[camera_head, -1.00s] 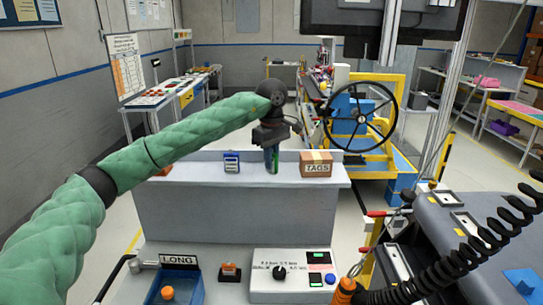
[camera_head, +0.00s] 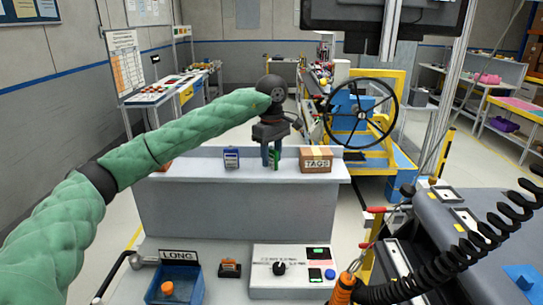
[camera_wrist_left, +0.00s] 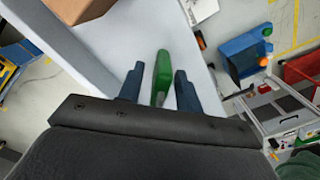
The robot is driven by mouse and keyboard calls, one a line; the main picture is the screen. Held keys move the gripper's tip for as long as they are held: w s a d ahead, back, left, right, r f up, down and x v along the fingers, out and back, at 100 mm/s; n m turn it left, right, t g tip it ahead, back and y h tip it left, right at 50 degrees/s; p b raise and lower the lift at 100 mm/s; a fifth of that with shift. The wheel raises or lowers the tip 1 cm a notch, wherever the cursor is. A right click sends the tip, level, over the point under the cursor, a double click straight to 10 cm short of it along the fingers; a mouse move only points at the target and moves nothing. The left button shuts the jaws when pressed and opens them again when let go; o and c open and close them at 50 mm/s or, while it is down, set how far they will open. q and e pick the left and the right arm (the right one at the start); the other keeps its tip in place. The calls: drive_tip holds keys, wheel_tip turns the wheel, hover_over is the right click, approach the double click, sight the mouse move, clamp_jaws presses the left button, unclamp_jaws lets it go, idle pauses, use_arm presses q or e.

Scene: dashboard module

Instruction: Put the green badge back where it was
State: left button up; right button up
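The green badge (camera_head: 273,158) stands on the top of the grey ledge (camera_head: 205,175), between a blue badge (camera_head: 231,159) and the TAGS box (camera_head: 316,160). My left gripper (camera_head: 271,160) is over it with one finger on each side. In the left wrist view the green badge (camera_wrist_left: 162,75) shows edge-on between the two blue fingers (camera_wrist_left: 159,88). A gap shows on both sides of it, so the gripper is open and not holding it. My right gripper is in neither view.
In front of the ledge are a blue LONG bin (camera_head: 175,284), a small orange-topped item (camera_head: 230,268) and a control box with a black knob (camera_head: 293,272). A coiled black cable (camera_head: 470,255) hangs at the right. The ledge between the blue and green badges is clear.

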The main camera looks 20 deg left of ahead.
sight(272, 149)
use_arm(q)
drive_tip(key=shift+r, duration=0.1)
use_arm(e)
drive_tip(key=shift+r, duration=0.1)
